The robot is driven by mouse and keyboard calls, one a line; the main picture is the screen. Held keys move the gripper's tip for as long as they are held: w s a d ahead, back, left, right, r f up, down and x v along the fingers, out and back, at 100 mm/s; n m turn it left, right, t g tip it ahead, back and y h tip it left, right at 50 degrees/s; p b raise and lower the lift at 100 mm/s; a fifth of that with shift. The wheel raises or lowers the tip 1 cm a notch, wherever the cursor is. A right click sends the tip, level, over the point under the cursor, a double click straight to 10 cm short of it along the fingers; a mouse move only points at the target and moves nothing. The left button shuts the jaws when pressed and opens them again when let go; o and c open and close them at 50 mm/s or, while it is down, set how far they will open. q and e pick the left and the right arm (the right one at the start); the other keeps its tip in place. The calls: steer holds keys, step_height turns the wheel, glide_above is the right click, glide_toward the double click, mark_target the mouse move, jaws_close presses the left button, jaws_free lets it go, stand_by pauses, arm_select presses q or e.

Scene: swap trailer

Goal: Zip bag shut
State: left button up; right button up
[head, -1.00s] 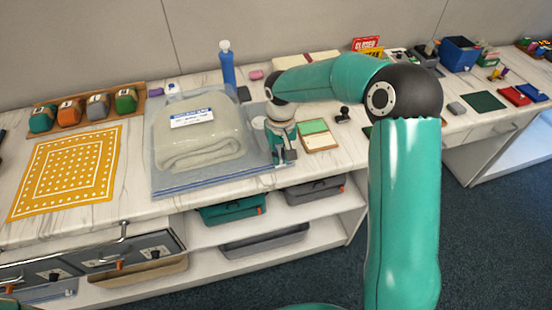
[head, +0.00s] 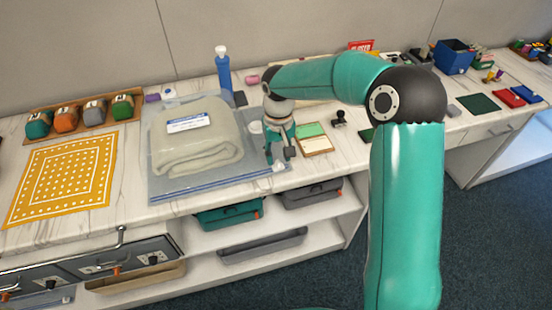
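The clear zip bag (head: 160,186) lies flat on the counter with a folded cream blanket (head: 195,150) inside and a white-and-blue label (head: 188,123) on top. Its blue zip strip (head: 215,188) runs along the front edge. A small pale piece, seemingly the slider (head: 279,167), shows at the strip's right end. My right gripper (head: 279,157) points down just above and behind that end. Its fingers look apart, with nothing seen between them. Whether the zip is closed is too small to tell. My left gripper is not in view.
A yellow dotted cloth (head: 62,180) lies left of the bag. A blue bottle (head: 223,70) stands behind it. A board with green and cream pads (head: 315,138) and a black stamp (head: 339,118) lie right of my gripper. Open shelves with bins (head: 228,213) are below.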

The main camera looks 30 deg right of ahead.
mark_target(278, 162)
step_height(278, 162, up, 10)
steer(key=shift+f, duration=0.2)
steer(key=shift+w, duration=0.1)
stand_by(0.4)
